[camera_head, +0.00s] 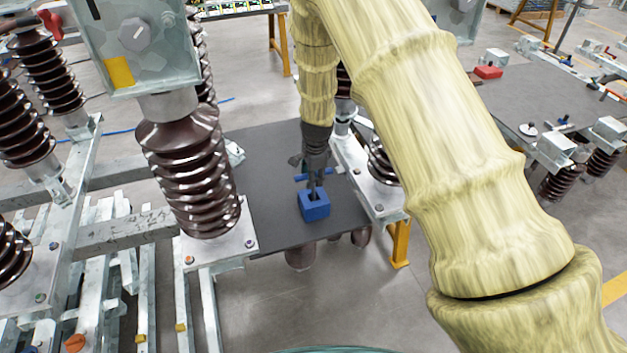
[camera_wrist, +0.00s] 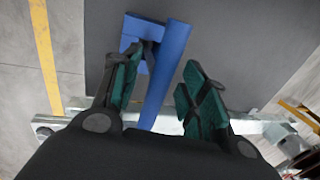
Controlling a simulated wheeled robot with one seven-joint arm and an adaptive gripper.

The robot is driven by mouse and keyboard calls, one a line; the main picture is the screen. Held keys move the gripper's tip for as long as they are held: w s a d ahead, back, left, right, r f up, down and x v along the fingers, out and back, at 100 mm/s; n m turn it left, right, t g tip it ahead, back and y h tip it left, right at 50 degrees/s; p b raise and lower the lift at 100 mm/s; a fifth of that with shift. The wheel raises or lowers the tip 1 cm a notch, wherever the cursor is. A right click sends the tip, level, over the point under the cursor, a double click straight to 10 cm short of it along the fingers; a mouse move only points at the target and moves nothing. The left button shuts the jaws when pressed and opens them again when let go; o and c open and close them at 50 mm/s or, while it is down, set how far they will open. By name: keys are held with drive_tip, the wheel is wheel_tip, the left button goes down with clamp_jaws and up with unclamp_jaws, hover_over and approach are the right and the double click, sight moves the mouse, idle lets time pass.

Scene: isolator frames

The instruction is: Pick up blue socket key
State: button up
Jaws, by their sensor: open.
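The blue socket key shows as a long blue bar (camera_wrist: 165,75) in the wrist view, running lengthwise between my fingers. The block sits near the front of a dark grey plate (camera_head: 280,225) and also shows at the top of the wrist view (camera_wrist: 140,28). My gripper (camera_wrist: 158,78) is open, with one green-padded finger on each side of the bar. I cannot tell whether either finger touches it. The key's lower part is hidden.
Brown ribbed insulators (camera_head: 190,170) on metal frames stand left of the plate. Another insulator (camera_head: 383,160) and a metal rail stand close on the right. A yellow leg (camera_head: 400,243) is below that rail. The grey plate around the block is mostly bare.

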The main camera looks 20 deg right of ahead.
drive_tip(key=shift+f, duration=0.2)
clamp_jaws()
drive_tip(key=shift+r, duration=0.1)
